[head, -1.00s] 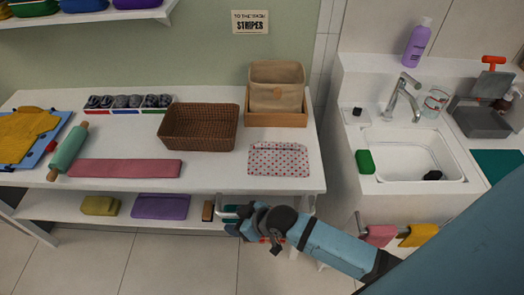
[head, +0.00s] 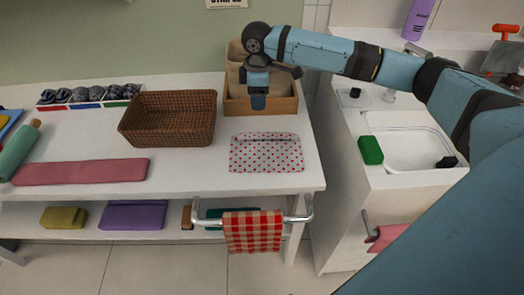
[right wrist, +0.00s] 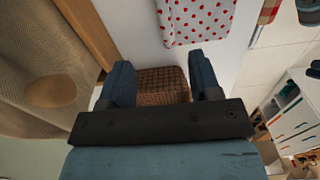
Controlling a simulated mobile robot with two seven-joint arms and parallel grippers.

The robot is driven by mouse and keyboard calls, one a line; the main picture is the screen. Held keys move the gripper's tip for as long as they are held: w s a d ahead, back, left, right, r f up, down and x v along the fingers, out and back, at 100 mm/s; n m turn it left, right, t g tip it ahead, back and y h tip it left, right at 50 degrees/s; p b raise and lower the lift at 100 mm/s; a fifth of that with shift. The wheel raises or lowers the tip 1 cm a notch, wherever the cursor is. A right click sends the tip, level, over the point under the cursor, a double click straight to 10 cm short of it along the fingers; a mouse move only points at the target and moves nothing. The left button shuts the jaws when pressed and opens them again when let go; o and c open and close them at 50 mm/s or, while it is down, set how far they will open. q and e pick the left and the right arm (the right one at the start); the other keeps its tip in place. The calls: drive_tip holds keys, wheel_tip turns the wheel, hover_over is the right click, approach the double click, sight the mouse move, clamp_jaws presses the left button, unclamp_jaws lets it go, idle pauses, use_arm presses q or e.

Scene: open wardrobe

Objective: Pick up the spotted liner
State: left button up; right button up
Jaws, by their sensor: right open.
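The spotted liner (head: 266,155), white with red dots, lies flat and folded on the white tabletop, in front of the wooden tray. It also shows in the right wrist view (right wrist: 195,18) at the top, beyond the fingers. My right gripper (head: 258,102) points down above the front of the wooden tray, behind the liner and apart from it. In the right wrist view its two blue fingers (right wrist: 162,82) stand apart with nothing held between them. My left gripper is not in view.
A fabric bin (head: 236,68) stands in the wooden tray (head: 275,107). A brown wicker basket (head: 170,135) is left of the liner. A pink folded cloth (head: 85,171) lies farther left. A red checked towel (head: 252,232) hangs on the front rail (head: 208,222). A sink (head: 405,145) is at right.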

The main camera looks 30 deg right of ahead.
hover_over(261, 133)
drive_tip(key=f, duration=0.5)
drive_tip(key=w+f, duration=0.1)
drive_tip(key=f, duration=0.2)
drive_tip(key=shift+b, duration=0.4)
drive_tip(key=shift+s+f+b, duration=0.2)
drive_tip(key=shift+s+f, duration=0.05)
drive_tip(key=shift+f, duration=1.15)
drive_tip(key=shift+s+f+b, duration=0.15)
drive_tip(key=shift+s+f, duration=0.05)
drive_tip(key=shift+f, duration=1.15)
drive_tip(key=c, duration=1)
drive_tip(key=shift+r, duration=0.15)
